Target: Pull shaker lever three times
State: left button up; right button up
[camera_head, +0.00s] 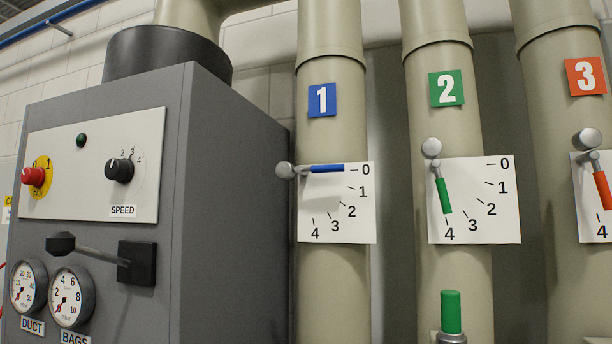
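A lever (95,250) sits on the front of the grey cabinet, and I take it to be the shaker lever, though no label for it is visible. Its black knob (60,244) is at the left end. A grey rod runs from the knob rightward and slightly down to a black mounting block (138,264). The lever lies nearly level, with its knob above the gauges. Neither of my grippers shows in the head view, and nothing is seen touching the lever.
The grey cabinet (235,160) carries a red knob (33,177), a SPEED dial (119,170), a DUCT gauge (29,286) and a BAGS gauge (72,296). Pipes with blue (328,168), green (443,196) and orange (603,190) handles stand to the right. A green cylinder (451,312) shows below.

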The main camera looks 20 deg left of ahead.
aim_at(60, 244)
jog(key=j+u, duration=0.15)
jog(key=u, duration=0.35)
jog(key=j+u, duration=0.15)
jog(key=u, duration=0.3)
jog(key=j+u, duration=0.2)
jog(key=u, duration=0.3)
